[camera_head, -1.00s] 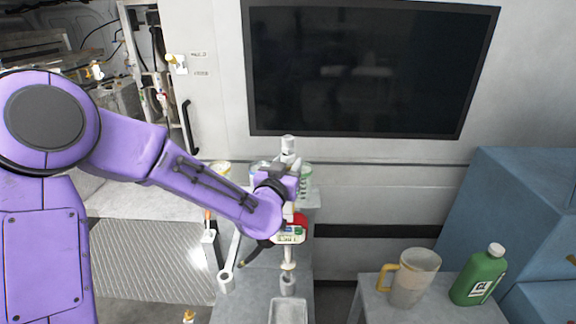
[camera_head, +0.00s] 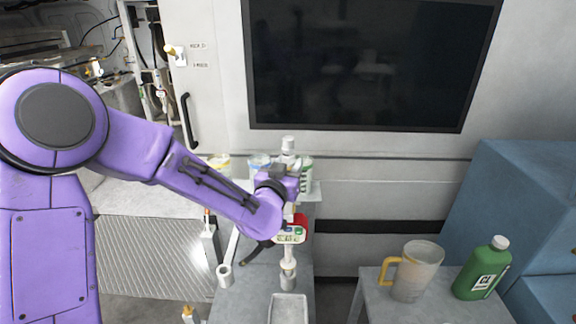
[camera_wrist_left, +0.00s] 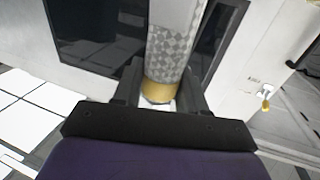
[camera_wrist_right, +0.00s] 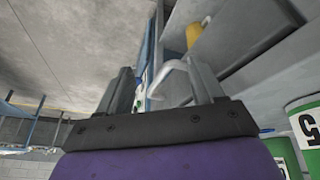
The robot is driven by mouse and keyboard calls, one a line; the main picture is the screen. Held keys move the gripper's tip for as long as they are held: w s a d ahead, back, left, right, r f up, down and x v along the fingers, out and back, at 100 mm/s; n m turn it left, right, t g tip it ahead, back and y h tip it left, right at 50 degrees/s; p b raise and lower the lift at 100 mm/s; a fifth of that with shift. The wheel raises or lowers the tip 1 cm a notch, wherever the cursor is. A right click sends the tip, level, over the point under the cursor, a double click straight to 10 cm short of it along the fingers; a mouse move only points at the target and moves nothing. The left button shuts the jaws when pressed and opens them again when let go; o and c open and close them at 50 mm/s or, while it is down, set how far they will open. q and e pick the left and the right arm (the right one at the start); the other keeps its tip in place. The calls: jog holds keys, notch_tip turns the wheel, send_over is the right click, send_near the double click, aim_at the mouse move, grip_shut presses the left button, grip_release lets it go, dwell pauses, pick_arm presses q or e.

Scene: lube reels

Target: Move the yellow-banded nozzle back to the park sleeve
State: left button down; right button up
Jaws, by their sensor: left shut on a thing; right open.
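My left gripper (camera_head: 290,184) is shut on the nozzle, an upright tool with a pale top (camera_head: 288,145), a red part and a white-green display (camera_head: 290,236). In the left wrist view its grey patterned barrel and yellow band (camera_wrist_left: 158,92) stand between the fingers. The nozzle's lower end (camera_head: 288,264) is right at the mouth of a grey upright sleeve (camera_head: 288,281); I cannot tell whether it is inside. A second grey sleeve (camera_head: 224,276) stands to the left, at the end of a bar. My right gripper (camera_wrist_right: 165,88) is open and shows only in its own wrist view.
A grey tray (camera_head: 288,309) lies in front of the sleeve. A jug with a yellow handle (camera_head: 415,272) and a green bottle (camera_head: 482,272) stand on a side table at the right. Several containers (camera_head: 260,162) stand behind the arm. A pale hook (camera_wrist_right: 172,72) shows between the right fingers.

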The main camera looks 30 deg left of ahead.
pick_arm(q)
jog(key=shift+f+b, duration=0.3)
jog(key=shift+f, duration=0.25)
jog(key=shift+f+b, duration=1.25)
jog(key=shift+f, duration=0.55)
jog(key=c, duration=0.5)
grip_release()
jog(key=shift+c, duration=0.2)
jog(key=shift+f, duration=0.1)
